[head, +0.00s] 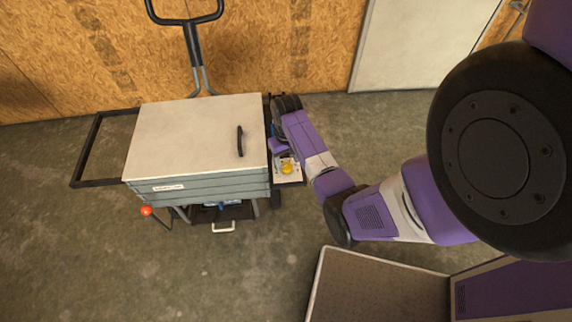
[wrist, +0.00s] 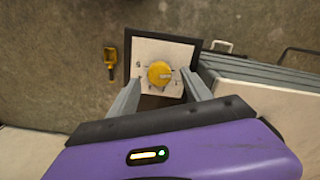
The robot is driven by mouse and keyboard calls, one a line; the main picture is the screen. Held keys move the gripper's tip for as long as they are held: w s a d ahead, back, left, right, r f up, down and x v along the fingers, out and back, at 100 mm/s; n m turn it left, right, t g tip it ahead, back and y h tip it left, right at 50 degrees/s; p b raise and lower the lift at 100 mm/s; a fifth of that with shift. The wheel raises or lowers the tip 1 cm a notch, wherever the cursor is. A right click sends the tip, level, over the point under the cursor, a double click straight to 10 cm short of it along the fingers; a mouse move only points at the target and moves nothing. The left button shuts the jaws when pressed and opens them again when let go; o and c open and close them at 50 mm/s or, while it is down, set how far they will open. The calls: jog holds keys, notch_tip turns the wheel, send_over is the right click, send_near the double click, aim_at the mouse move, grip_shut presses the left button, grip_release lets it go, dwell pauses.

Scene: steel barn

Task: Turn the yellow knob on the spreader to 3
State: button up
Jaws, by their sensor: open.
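The spreader (head: 195,130) is a grey ribbed hopper with a pale lid, standing left of centre in the head view. Its yellow knob (head: 287,169) sits on a light dial plate at its right side. In the wrist view the knob (wrist: 159,73) is round, on a white plate (wrist: 150,50) with a dark border. A pale mark on the knob points roughly right; the small dial figures are too blurred to read surely. My gripper (wrist: 162,77) is open, one finger on either side of the knob; contact cannot be told. In the head view my arm partly hides the gripper.
A black push handle (head: 190,25) rises behind the hopper, and a dark frame (head: 88,150) lies at its left. An orange-tipped lever (head: 146,211) is at the front left. A yellow-and-black object (wrist: 111,62) lies beside the plate. Open concrete floor surrounds the spreader.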

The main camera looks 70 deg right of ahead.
aim_at(287, 168)
jog(key=shift+f, duration=1.35)
grip_shut()
